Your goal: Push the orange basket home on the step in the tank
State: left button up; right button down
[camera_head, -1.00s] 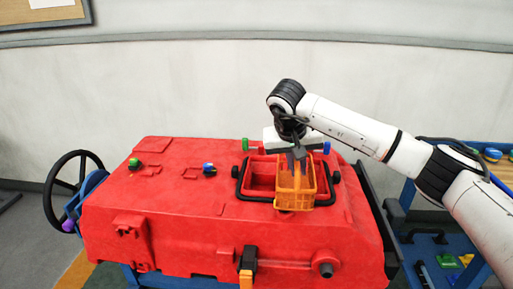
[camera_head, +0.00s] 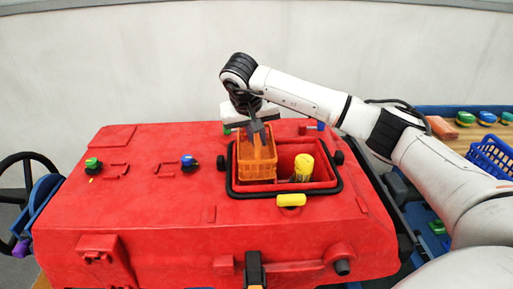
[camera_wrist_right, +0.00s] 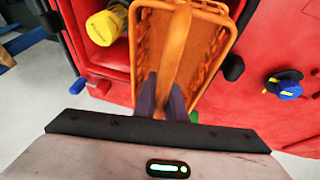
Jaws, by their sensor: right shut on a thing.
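The orange basket (camera_head: 256,160) is in the left part of the open tank (camera_head: 231,185) of the red machine. Its lower end is inside the opening and its upper part stands above the black rim. My right gripper (camera_head: 257,134) is shut on the basket's middle handle bar, which also shows between the fingers in the right wrist view (camera_wrist_right: 163,92). The step under the basket is hidden, so I cannot tell whether the basket touches it. My left gripper is not in view.
A yellow-capped cylinder (camera_head: 303,167) stands in the tank's right part. A yellow handle (camera_head: 291,200) sits on the front rim. Green and blue knobs (camera_head: 189,162) are on the left of the lid. A blue basket (camera_head: 491,155) lies on the right bench.

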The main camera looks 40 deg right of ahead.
notch_tip(320, 180, down, 2)
jog(key=shift+f+b, duration=0.1)
jog(key=shift+b, duration=0.25)
notch_tip(320, 180, down, 3)
jog(key=b, duration=0.3)
jog(key=shift+f, duration=0.2)
jog(key=shift+f+b, duration=0.7)
jog(key=shift+f, duration=0.05)
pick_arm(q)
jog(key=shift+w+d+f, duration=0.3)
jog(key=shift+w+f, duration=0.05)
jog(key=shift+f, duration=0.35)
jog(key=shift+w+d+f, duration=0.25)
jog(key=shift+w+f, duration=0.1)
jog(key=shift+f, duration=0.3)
pick_arm(e)
jog(key=shift+r, duration=0.1)
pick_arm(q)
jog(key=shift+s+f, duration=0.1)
pick_arm(e)
jog(key=shift+f, duration=0.65)
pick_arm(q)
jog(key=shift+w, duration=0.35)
pick_arm(e)
jog(key=shift+f, duration=0.1)
